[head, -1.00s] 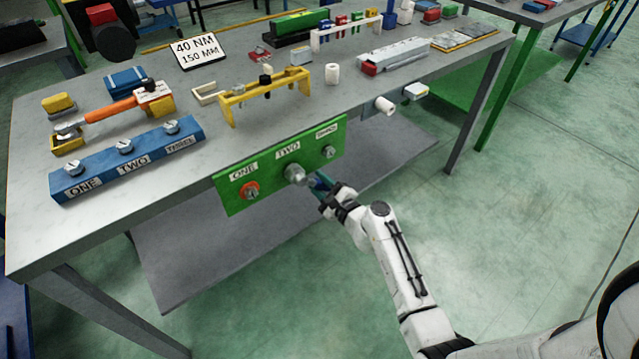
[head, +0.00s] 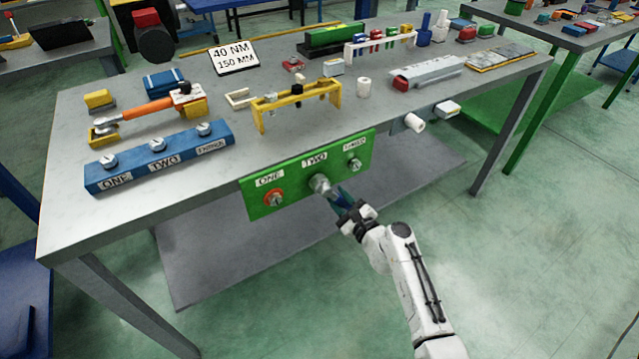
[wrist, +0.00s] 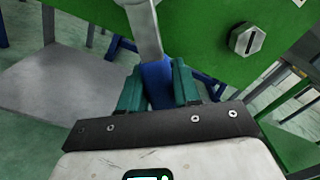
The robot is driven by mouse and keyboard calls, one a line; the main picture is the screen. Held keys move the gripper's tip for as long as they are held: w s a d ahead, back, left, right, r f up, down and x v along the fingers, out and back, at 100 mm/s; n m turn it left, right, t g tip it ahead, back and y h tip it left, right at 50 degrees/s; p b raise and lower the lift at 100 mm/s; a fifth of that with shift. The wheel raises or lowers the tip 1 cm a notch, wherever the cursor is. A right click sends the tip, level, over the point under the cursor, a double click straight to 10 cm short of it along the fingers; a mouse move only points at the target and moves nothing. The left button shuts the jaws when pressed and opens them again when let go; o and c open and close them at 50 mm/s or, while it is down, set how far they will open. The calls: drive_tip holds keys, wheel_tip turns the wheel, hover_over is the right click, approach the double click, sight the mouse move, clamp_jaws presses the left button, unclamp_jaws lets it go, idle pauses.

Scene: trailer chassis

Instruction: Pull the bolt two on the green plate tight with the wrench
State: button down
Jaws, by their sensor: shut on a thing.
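The green plate (head: 294,201) hangs on the front edge of the table and carries bolts labelled ONE, TWO and a third. Bolt two (head: 319,183) is the middle one. My gripper (head: 349,207) is shut on the blue handle of a wrench (head: 336,194), below and right of bolt two. In the wrist view, the blue handle (wrist: 157,75) sits between the teal fingers of my gripper (wrist: 160,88), and its metal shank runs up out of frame. The wrench's head is at bolt two; its exact seating is too small to tell. The wrist view shows a slotted hex bolt (wrist: 246,40) to the right.
A blue block (head: 160,160) with its own three bolts and an orange-handled tool (head: 150,108) lie on the table (head: 230,130). A sign (head: 233,56) reads 40 NM, 150 MM. A white cylinder (head: 414,123) juts from the front edge.

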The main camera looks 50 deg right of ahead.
idle(0.3)
drive_tip(key=shift+w+a+f+m, duration=0.15)
drive_tip(key=shift+a+f+m, duration=0.15)
drive_tip(key=shift+a+m, duration=0.45)
drive_tip(key=shift+d+m, duration=0.1)
drive_tip(key=shift+m, duration=0.15)
drive_tip(key=shift+w+a+f+m, duration=0.25)
drive_tip(key=shift+a+m, duration=0.25)
drive_tip(key=shift+m, duration=0.3)
drive_tip(key=shift+s+d, duration=0.15)
idle(0.3)
drive_tip(key=shift+v, duration=2.95)
